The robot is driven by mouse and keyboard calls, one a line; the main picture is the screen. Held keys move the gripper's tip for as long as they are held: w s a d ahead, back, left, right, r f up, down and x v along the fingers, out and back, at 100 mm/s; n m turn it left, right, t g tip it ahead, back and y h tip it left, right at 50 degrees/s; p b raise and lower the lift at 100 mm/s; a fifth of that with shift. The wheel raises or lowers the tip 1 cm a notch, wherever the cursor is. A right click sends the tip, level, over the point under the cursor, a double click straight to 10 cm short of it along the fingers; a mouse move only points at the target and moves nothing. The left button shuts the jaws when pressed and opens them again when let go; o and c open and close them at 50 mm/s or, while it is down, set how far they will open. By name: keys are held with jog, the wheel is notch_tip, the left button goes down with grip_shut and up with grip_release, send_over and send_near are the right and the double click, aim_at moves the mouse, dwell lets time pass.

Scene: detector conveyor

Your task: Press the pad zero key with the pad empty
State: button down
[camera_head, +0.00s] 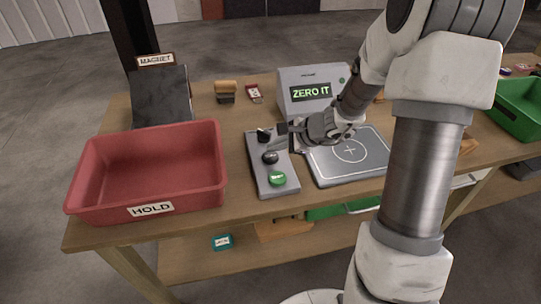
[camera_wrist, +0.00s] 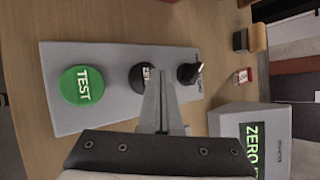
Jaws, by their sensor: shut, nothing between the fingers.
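A grey key panel (camera_head: 262,172) lies on the table and also shows in the wrist view (camera_wrist: 62,55). It carries a green TEST key (camera_head: 278,179), a black key in the middle (camera_head: 270,157) and a black knob (camera_head: 263,135). The wrist view shows the green key (camera_wrist: 83,85), the knob (camera_wrist: 186,73) and the middle key (camera_wrist: 136,76), its label partly hidden by my fingers. My gripper (camera_head: 284,139) is shut and empty, over the panel near the middle key; contact cannot be told. The grey pad (camera_head: 350,172) with a cross mark looks bare where visible.
A grey box with a lit "ZERO IT" display (camera_head: 311,92) stands behind the pad. A red HOLD bin (camera_head: 150,190) is left of the panel, with a dark MAGNET block (camera_head: 160,97) behind it. A green bin (camera_head: 515,110) stands at the right.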

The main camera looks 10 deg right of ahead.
aim_at(275, 157)
jog(key=shift+f, duration=0.1)
jog(key=shift+f+b, duration=0.4)
jog(key=shift+b, duration=0.3)
jog(key=shift+f+b, duration=0.4)
jog(key=shift+b, duration=0.1)
dwell(0.4)
jog(key=shift+r, duration=0.15)
dwell(0.3)
jog(key=shift+r+p, duration=0.55)
jog(key=shift+r, duration=0.2)
jog(key=shift+r+p, duration=1.85)
jog(key=shift+r, duration=0.6)
